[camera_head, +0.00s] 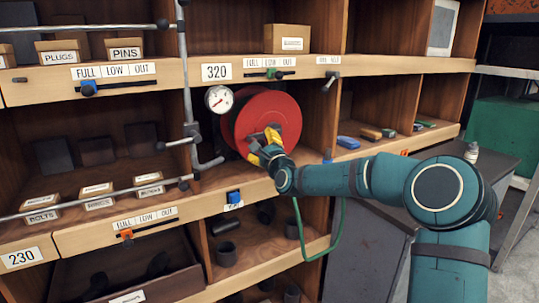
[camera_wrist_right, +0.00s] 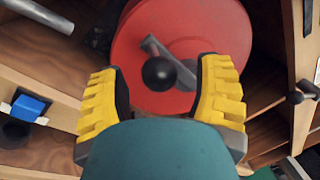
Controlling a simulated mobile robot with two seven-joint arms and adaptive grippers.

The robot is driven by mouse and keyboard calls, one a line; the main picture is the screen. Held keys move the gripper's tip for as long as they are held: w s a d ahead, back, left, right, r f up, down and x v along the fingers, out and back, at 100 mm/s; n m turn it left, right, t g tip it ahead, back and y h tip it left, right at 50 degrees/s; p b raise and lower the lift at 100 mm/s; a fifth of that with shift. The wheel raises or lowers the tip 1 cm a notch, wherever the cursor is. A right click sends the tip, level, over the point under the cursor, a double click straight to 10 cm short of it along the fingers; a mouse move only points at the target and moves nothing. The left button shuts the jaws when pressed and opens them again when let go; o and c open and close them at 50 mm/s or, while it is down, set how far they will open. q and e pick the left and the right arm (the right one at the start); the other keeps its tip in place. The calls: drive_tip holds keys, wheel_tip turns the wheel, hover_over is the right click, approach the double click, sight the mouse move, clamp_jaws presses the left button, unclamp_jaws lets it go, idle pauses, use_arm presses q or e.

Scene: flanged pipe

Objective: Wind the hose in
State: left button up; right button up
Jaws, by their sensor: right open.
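A red hose reel (camera_head: 277,108) is mounted in a middle compartment of the wooden shelf. The right wrist view shows its red disc (camera_wrist_right: 205,30) with a grey crank arm (camera_wrist_right: 153,47) ending in a black ball knob (camera_wrist_right: 159,72). My right gripper (camera_head: 271,135) is in front of the reel. In the right wrist view its yellow fingers (camera_wrist_right: 160,92) are open, one on each side of the knob, with gaps visible. A green hose (camera_head: 337,232) hangs below the shelf edge in a loop. Its upper part is partly hidden by my arm. My left gripper is not in view.
A pressure gauge (camera_head: 219,99) and a grey pipe (camera_head: 187,80) stand left of the reel. Grey rails cross the left shelves. A blue slider (camera_head: 233,196) sits on the ledge below. A dark cabinet (camera_head: 365,250) stands at lower right.

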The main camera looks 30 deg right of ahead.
drive_tip(key=s+f, duration=0.1)
drive_tip(key=s, duration=1)
drive_tip(key=shift+a+f, duration=0.2)
drive_tip(key=shift+a, duration=0.2)
drive_tip(key=shift+s, duration=0.1)
